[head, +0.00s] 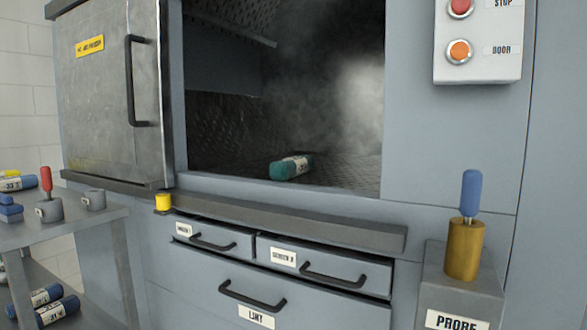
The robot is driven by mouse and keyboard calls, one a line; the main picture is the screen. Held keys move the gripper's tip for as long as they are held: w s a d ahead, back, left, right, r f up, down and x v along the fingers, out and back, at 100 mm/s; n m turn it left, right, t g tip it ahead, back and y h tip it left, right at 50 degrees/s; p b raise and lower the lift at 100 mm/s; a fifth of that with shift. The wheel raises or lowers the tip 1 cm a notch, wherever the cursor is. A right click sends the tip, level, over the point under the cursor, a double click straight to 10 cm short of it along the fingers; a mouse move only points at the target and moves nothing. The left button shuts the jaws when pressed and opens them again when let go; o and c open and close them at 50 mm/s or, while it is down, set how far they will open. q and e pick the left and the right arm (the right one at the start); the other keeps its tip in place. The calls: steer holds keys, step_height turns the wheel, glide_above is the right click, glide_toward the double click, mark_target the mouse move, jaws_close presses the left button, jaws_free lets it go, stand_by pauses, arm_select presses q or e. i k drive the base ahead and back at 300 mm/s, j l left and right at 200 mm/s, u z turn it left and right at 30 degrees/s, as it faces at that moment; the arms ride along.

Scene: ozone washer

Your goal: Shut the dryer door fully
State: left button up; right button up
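The dryer door (103,95) is a grey metal panel at the left with a black vertical handle (130,82) and a yellow label. It stands to the left of the dark opening (300,110), which is uncovered. A rail (290,222) runs below the opening, and another ledge (112,182) runs under the door. Inside the opening lies a green roll with a white label (291,167). Neither of my grippers is in view.
A control box (478,60) with red and orange buttons is at upper right. Drawers (210,236) with black handles are below the rail. A brass cylinder with a blue-handled probe (465,240) stands at right. A grey side table (60,235) with small items is at left.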

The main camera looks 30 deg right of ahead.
mark_target(113, 61)
steer(key=z, duration=0.25)
steer(key=i+j+z, duration=0.25)
steer(key=j+z, duration=0.25)
steer(key=i+j+z, duration=0.25)
steer(key=j, duration=0.2)
steer(key=k, duration=0.1)
